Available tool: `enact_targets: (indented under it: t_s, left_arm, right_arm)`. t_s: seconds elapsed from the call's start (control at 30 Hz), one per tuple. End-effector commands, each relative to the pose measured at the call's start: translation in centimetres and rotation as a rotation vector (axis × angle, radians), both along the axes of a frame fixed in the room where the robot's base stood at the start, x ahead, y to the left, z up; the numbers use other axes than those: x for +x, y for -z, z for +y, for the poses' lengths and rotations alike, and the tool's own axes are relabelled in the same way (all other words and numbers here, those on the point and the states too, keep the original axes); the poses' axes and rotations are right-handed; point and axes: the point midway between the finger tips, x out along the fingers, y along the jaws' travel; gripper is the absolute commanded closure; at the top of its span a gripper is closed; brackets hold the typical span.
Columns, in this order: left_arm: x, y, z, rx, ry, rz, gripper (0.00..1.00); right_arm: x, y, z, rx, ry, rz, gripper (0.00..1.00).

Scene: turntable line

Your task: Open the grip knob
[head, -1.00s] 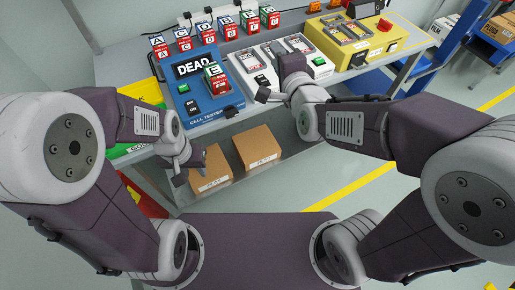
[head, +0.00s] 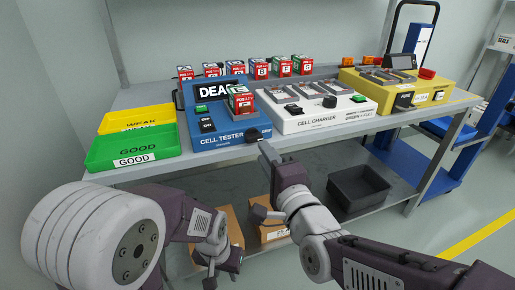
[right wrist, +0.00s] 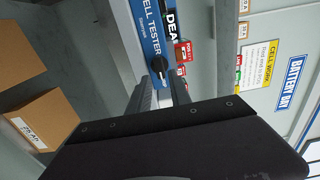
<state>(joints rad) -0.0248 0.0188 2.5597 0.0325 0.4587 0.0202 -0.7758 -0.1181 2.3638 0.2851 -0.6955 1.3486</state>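The grip knob (head: 253,134) is a black round knob at the lower right front of the blue cell tester (head: 226,137). The tester's display reads DEAD, and a red, white and green cell (head: 240,99) stands in it. My right gripper (head: 262,183) is open and empty, below and in front of the knob. In the right wrist view the knob (right wrist: 158,66) shows just past the tips of the right gripper (right wrist: 163,88), apart from them. My left gripper (head: 224,270) looks open and empty, low in front of the shelf.
A white cell charger (head: 315,122) stands right of the tester, and a yellow machine (head: 420,95) is beyond it. Green (head: 110,155) and yellow trays lie at left. Several cells line the back. Cardboard boxes (head: 232,225) and a dark bin (head: 358,193) sit on the lower shelf.

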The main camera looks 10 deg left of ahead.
Motion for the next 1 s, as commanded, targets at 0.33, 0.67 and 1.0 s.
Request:
enact_targets:
  t_s: [0.33,0.67,1.0]
  left_arm:
    - [0.0,1.6,0.0,0.000,0.000,0.000,0.64]
    - [0.0,1.5,0.0,0.000,0.000,0.000,0.64]
    - [0.0,1.5,0.0,0.000,0.000,0.001,0.64]
  right_arm:
    - [4.7,0.2,3.2,-0.001,0.000,0.001,0.75]
    - [5.0,0.1,3.4,0.000,0.000,0.000,0.87]
    - [5.0,0.1,3.4,-0.011,0.000,-0.007,1.00]
